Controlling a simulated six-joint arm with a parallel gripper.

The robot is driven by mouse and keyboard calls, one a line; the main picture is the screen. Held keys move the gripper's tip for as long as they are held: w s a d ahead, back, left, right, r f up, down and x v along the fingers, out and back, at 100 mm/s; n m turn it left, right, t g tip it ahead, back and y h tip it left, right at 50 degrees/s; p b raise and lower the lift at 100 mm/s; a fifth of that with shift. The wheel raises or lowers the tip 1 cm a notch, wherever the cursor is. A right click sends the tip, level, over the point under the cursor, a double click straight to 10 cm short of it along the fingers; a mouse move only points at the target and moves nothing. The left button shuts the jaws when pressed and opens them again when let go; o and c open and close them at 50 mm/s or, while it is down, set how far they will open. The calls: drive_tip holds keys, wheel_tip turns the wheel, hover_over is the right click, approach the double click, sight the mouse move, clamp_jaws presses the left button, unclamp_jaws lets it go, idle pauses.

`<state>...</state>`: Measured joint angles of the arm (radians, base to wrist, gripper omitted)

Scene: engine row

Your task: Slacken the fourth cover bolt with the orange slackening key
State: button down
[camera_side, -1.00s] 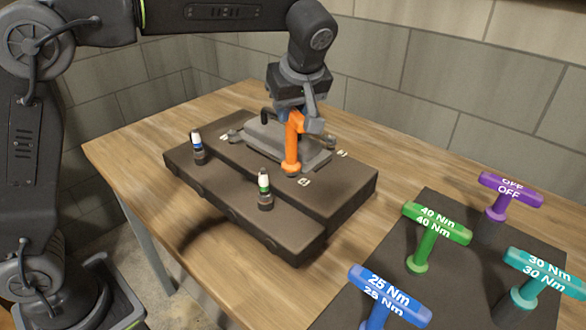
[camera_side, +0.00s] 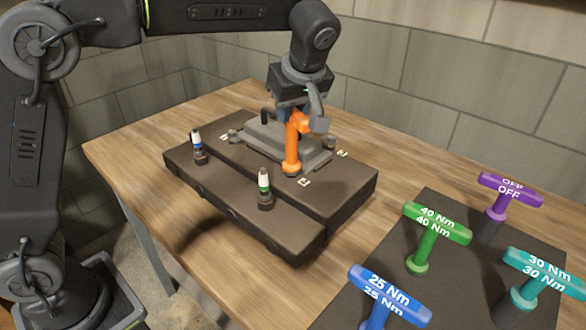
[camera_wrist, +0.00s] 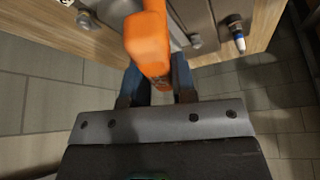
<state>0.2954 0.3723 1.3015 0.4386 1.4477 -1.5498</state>
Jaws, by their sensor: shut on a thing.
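The orange slackening key (camera_side: 292,155) stands upright with its lower end at the front corner of the grey cover (camera_side: 260,140) on the dark engine block (camera_side: 345,190). The bolt under it is hidden by the key. My gripper (camera_side: 303,118) is shut on the key's top bar. In the wrist view the orange key (camera_wrist: 147,42) sits between the blue-grey fingers (camera_wrist: 160,80). Other cover bolts show at the right (camera_side: 330,142) and left (camera_side: 233,136) of the cover. The white number tags beside them are too small to read.
Two upright plugs, one blue-banded (camera_side: 197,146) and one green-banded (camera_side: 264,188), stand on the block's front step. On a dark mat (camera_side: 453,285) at right stand the purple OFF (camera_side: 508,192), green 40 Nm (camera_side: 430,232), teal 30 Nm (camera_side: 535,275) and blue 25 Nm (camera_side: 388,295) keys.

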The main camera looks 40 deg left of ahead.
drive_tip(key=m+t+h, duration=0.1)
drive_tip(key=m, duration=0.2)
drive_tip(key=m+t, duration=0.1)
drive_tip(key=m, duration=0.2)
drive_tip(key=shift+r+m+h, duration=0.1)
drive_tip(key=shift+m+h, duration=0.2)
drive_tip(key=shift+h, duration=0.1)
drive_tip(key=m+h, duration=0.1)
drive_tip(key=m, duration=0.2)
drive_tip(key=m+t+h, duration=0.1)
drive_tip(key=m, duration=0.3)
drive_tip(key=shift+r+h, duration=0.1)
drive_tip(key=shift+h, duration=0.3)
drive_tip(key=n+y, duration=0.1)
drive_tip(key=n, duration=0.2)
drive_tip(key=shift+n+y, duration=0.4)
drive_tip(key=n, duration=0.2)
drive_tip(key=n+g+y, duration=0.1)
drive_tip(key=n, duration=0.1)
drive_tip(key=shift+n+y, duration=0.3)
drive_tip(key=n+g+y, duration=0.1)
drive_tip(key=n, duration=0.3)
drive_tip(key=shift+g, duration=0.3)
drive_tip(key=n+g, duration=0.1)
drive_tip(key=n, duration=0.1)
drive_tip(key=n+g, duration=0.1)
drive_tip(key=n, duration=0.1)
drive_tip(key=shift+a+n+y, duration=0.1)
drive_tip(key=shift+n+y, duration=0.2)
drive_tip(key=shift+n, duration=0.1)
